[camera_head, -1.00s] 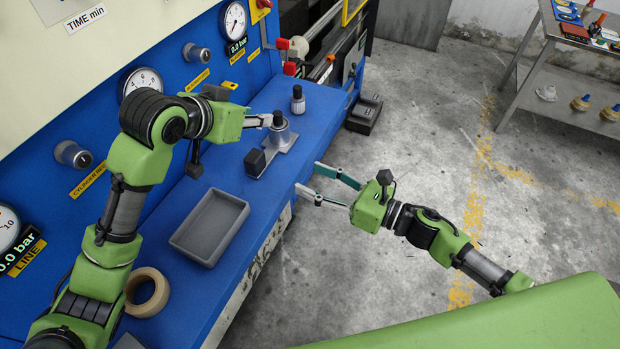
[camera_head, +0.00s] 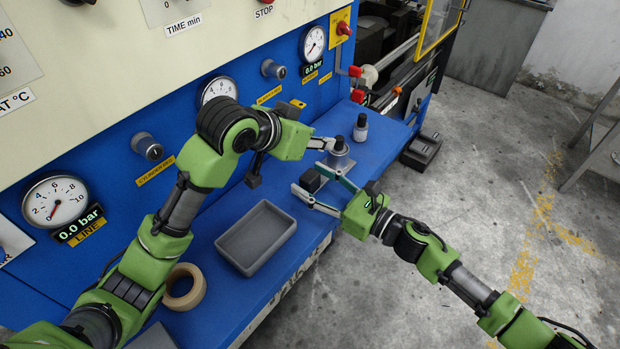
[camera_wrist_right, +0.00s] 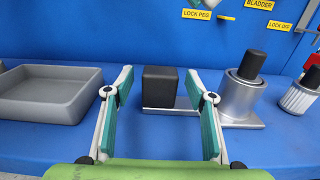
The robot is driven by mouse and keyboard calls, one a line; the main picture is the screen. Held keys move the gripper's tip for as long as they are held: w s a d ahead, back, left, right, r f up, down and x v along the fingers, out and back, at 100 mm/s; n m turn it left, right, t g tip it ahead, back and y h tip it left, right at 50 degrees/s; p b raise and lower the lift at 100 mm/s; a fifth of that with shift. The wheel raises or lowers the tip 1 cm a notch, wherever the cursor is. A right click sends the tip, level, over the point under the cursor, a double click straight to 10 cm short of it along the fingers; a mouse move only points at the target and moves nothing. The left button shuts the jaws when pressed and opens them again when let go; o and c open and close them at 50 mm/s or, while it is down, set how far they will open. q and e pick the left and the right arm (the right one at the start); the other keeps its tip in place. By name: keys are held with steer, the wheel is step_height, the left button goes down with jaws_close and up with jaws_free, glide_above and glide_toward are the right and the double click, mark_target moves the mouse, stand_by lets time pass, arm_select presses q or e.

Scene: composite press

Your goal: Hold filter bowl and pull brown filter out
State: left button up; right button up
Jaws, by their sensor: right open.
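A silver cylinder with a black top (camera_head: 340,158), probably the filter bowl, stands upright on a plate on the blue bench; it also shows in the right wrist view (camera_wrist_right: 240,98). A black block (camera_head: 311,180) sits at the other end of this fixture. My right gripper (camera_head: 308,176) is open, its fingers spread to either side of the block; the right wrist view shows the block (camera_wrist_right: 160,86) between and beyond the fingertips. My left gripper (camera_head: 325,144) is beside the upper part of the cylinder; its finger gap and contact are unclear. I see no brown filter.
A ribbed white piece with a black top (camera_head: 361,127) stands behind the cylinder. An empty grey tray (camera_head: 256,236) and a tan tape roll (camera_head: 184,287) lie nearer on the bench. The blue gauge panel (camera_head: 178,112) rises along the back.

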mark_target(337, 139)
steer(key=shift+w+a, duration=0.35)
steer(key=shift+a, duration=0.15)
arm_select(q)
steer(key=shift+c, duration=0.3)
arm_select(e)
steer(key=c, duration=1.4)
steer(key=shift+c, duration=0.2)
arm_select(q)
steer(key=shift+w+d+f+g+y, duration=0.45)
steer(key=shift+w+d+f+g, duration=0.15)
steer(key=shift+w+d+f, duration=0.4)
steer(key=shift+w+d+f+g+y, duration=0.4)
steer(key=shift+w+d+f+g, duration=0.25)
steer(key=shift+w+f, duration=0.55)
steer(key=shift+w+d+f+g+y, duration=0.5)
steer(key=shift+w+d+f, duration=0.4)
steer(key=shift+w, duration=0.35)
